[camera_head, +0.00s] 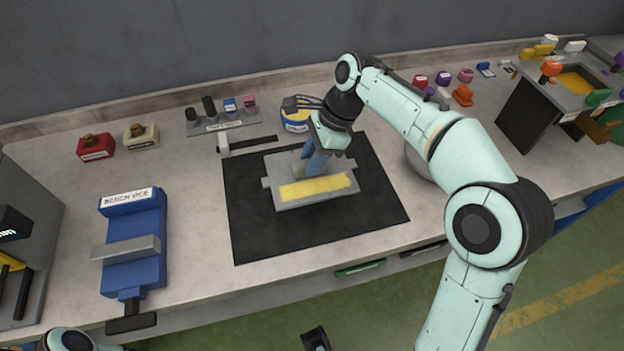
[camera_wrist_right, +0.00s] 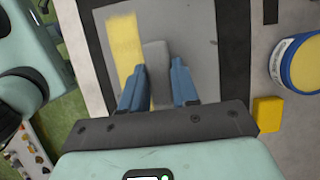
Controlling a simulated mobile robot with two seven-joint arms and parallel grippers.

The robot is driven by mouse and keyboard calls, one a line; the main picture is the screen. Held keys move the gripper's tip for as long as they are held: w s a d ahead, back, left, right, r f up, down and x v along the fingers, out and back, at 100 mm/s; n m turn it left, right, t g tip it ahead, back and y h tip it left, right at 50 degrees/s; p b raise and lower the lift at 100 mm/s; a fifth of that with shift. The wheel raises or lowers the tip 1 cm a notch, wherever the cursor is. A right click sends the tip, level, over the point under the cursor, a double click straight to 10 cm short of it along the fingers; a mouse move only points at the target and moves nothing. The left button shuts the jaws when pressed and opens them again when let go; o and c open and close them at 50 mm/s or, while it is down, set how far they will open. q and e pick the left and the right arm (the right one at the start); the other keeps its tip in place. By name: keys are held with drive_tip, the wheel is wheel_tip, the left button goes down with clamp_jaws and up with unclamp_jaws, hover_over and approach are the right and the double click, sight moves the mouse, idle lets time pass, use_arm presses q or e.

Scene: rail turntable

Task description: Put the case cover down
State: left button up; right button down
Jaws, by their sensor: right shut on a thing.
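The case cover (camera_head: 290,203) is a grey plate with a yellow strip and a raised grey grip. It is over the middle of the black mat (camera_head: 255,235); I cannot tell whether it touches the mat. My right gripper (camera_head: 312,165) is shut on the cover's grip from above. In the right wrist view, the blue fingers of my right gripper (camera_wrist_right: 158,92) stand on both sides of the grey grip, with the cover (camera_wrist_right: 198,30) beneath.
A blue bench vice (camera_head: 135,245) stands left of the mat. A yellow-and-blue tin (camera_head: 295,122) is behind the cover, and a yellow block (camera_wrist_right: 268,113) shows in the wrist view. A tool rack (camera_head: 215,128) stands at the back. Bare mat surrounds the cover.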

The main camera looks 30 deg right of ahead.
drive_tip(key=shift+f+b, duration=0.65)
drive_tip(key=shift+f, duration=2.4)
drive_tip(key=shift+f, duration=0.1)
drive_tip(key=c, duration=0.8)
unclamp_jaws()
drive_tip(key=shift+f, duration=0.1)
drive_tip(key=shift+c, duration=0.2)
drive_tip(key=p+v, duration=0.3)
drive_tip(key=v, duration=0.9)
drive_tip(key=shift+s, duration=0.1)
